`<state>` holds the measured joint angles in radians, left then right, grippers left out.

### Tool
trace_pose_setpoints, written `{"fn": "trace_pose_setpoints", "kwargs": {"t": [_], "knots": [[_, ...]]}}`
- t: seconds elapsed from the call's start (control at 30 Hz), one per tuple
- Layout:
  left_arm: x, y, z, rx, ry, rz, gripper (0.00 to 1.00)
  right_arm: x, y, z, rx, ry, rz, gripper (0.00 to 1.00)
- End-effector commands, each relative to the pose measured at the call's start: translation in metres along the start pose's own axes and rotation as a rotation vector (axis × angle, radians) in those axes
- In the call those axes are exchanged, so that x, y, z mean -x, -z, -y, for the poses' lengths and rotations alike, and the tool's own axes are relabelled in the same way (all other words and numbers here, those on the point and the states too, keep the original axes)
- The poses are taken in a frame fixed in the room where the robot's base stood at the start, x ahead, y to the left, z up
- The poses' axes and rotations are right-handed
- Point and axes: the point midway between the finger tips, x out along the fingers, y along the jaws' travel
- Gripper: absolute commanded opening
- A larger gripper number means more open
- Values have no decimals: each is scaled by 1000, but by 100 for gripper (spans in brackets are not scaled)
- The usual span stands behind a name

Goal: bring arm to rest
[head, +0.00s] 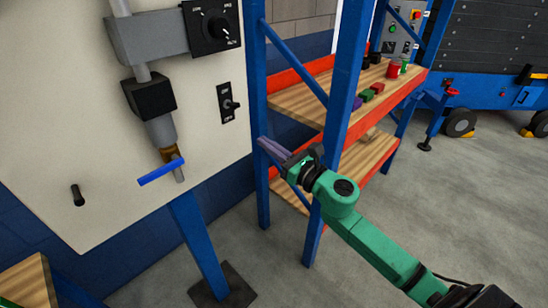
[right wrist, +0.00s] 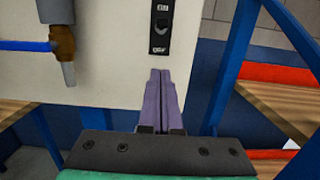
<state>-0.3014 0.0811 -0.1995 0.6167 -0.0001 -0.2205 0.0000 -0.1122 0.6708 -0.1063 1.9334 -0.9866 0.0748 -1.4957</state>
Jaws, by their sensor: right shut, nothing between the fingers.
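My right gripper (head: 272,148) is at the end of the green arm, which comes in from the lower right of the head view. Its purple fingers are together with nothing between them. In the right wrist view the fingers (right wrist: 161,100) point at the cream panel (right wrist: 110,75), below a black toggle switch (right wrist: 161,25). In the head view the gripper is right of the panel (head: 75,130), in front of the blue shelf frame. I cannot tell how far it is from either. My left gripper is not in view.
The panel carries a dial (head: 212,25), a toggle switch (head: 230,103) and a pipe with a blue-handled valve (head: 161,171). A wooden shelf rack (head: 300,103) with red beams stands close to the right arm and holds small items. Grey floor (head: 450,200) is open at the right.

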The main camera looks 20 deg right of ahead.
Motion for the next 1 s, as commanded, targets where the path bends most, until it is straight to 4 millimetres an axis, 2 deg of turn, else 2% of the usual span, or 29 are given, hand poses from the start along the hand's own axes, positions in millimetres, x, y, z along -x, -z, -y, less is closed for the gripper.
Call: {"fn": "trace_pose_setpoints", "kwargs": {"t": [0.1,0.2,0.63,0.73,0.77,0.87,0.97,1.0], "knots": [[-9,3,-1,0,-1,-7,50,19,2,0,0,0,-1,0],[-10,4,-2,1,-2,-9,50,25,-1,0,0,0,0,0],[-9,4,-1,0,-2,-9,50,25,-3,0,0,0,1,0],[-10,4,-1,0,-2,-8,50,25,6,7,-38,17,-12,0],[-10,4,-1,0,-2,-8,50,26,14,12,-77,33,-23,0],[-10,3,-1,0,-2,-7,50,31,64,46,-313,138,-85,0],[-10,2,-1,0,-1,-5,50,52,146,85,-664,312,-157,0],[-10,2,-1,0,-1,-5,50,64,180,96,-806,389,-180,0]]}}
